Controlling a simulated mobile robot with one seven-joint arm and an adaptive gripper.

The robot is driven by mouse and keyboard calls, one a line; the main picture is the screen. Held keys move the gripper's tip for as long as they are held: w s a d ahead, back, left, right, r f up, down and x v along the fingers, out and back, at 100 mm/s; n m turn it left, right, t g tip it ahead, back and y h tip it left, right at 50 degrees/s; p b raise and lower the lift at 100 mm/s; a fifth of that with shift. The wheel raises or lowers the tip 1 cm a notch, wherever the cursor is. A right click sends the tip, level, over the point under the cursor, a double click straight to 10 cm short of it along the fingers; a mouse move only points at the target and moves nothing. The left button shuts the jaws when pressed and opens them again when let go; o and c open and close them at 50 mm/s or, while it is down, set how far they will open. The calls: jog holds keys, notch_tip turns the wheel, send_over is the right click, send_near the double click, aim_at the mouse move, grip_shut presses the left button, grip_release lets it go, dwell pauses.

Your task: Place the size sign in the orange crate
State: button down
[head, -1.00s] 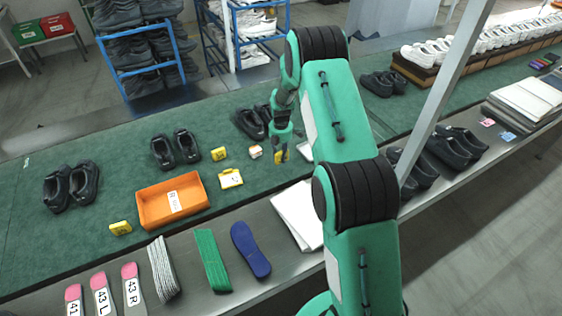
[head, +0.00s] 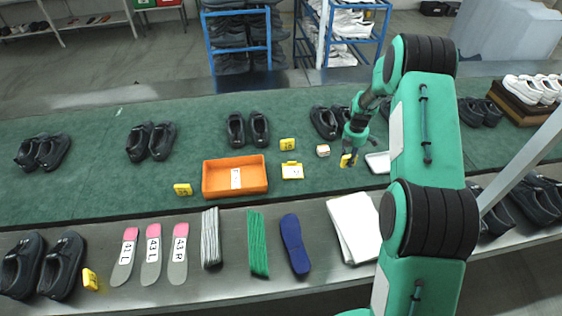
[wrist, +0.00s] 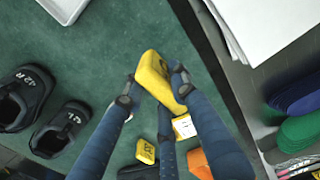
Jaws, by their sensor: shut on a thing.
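My gripper (head: 350,156) is shut on a small yellow size sign (head: 346,161), held over the green mat, right of the crate. In the wrist view the yellow sign (wrist: 158,78) sits tilted between my fingertips (wrist: 155,88); its print is mostly hidden. In the wrist view only a corner of the orange crate (wrist: 200,162) shows at the bottom.
Other yellow signs (head: 182,189) (head: 287,144), a yellow card holder (head: 292,172) and a small white box (head: 323,150) lie around the crate. A white tray (head: 378,163) is right of my gripper. Black shoes (head: 248,128) line the back. Insoles and laces (head: 258,245) lie in front.

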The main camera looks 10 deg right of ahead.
jog(key=shift+a, duration=0.1)
jog(key=w+a+b, duration=0.3)
jog(key=a, duration=0.8)
jog(key=w+a+b, duration=0.2)
jog(key=a, duration=0.9)
jog(key=m+b, duration=0.1)
jog(key=b, duration=0.4)
send_over(249, 183)
jog(key=shift+a+r, duration=0.1)
jog(key=shift+r, duration=0.35)
jog(key=shift+f+b, duration=0.8)
jog(key=shift+f, duration=2.35)
jog(key=shift+f+b, duration=0.45)
jog(key=shift+f, duration=1.4)
jog(key=shift+f, duration=0.1)
